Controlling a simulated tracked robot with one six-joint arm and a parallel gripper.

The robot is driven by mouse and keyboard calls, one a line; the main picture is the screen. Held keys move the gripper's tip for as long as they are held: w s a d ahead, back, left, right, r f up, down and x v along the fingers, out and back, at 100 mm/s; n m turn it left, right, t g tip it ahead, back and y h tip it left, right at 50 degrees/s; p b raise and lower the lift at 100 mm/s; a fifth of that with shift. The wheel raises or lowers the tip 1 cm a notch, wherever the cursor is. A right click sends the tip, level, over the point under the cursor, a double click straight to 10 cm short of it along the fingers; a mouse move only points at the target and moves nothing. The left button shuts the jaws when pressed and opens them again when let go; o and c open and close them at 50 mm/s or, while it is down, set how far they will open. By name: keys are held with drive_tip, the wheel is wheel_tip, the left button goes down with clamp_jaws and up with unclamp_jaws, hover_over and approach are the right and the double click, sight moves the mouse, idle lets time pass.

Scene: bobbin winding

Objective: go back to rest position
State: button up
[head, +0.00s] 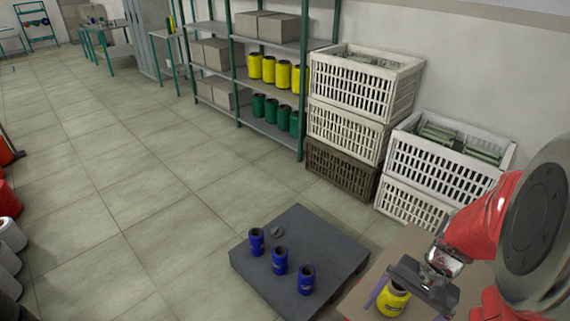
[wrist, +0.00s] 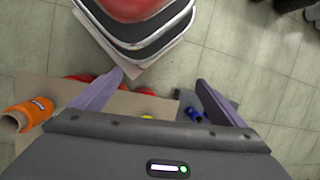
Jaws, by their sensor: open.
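My gripper (head: 388,300) is at the lower right of the head view, over a brown surface (head: 408,246). Its two purple fingers are spread apart in the wrist view (wrist: 160,80), with nothing held between them. A yellow bobbin (head: 393,301) stands upright on the brown surface close to the fingers; the gripper partly covers it. In the wrist view only a sliver of yellow (wrist: 147,117) shows above the gripper body. An orange bobbin (wrist: 36,109) lies on its side at the left of the wrist view.
Blue bobbins (head: 280,261) stand on a dark grey platform (head: 325,243) left of my gripper. White crates (head: 440,166) are stacked close behind my arm. Shelves (head: 268,127) hold yellow and green bobbins and boxes. The tiled floor (head: 130,210) at left is mostly clear.

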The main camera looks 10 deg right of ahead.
drive_tip(key=w+a+r+n+t+h, duration=0.1)
drive_tip(key=a+r+n+t, duration=0.2)
drive_tip(key=a+r, duration=0.4)
drive_tip(key=w+a+r+n+t+h, duration=0.1)
drive_tip(key=a+r+n, duration=0.5)
drive_tip(key=r, duration=0.6)
drive_tip(key=a+t+h, duration=0.1)
drive_tip(key=t, duration=0.1)
drive_tip(key=shift+r+t, duration=0.4)
drive_tip(key=shift+c, duration=0.3)
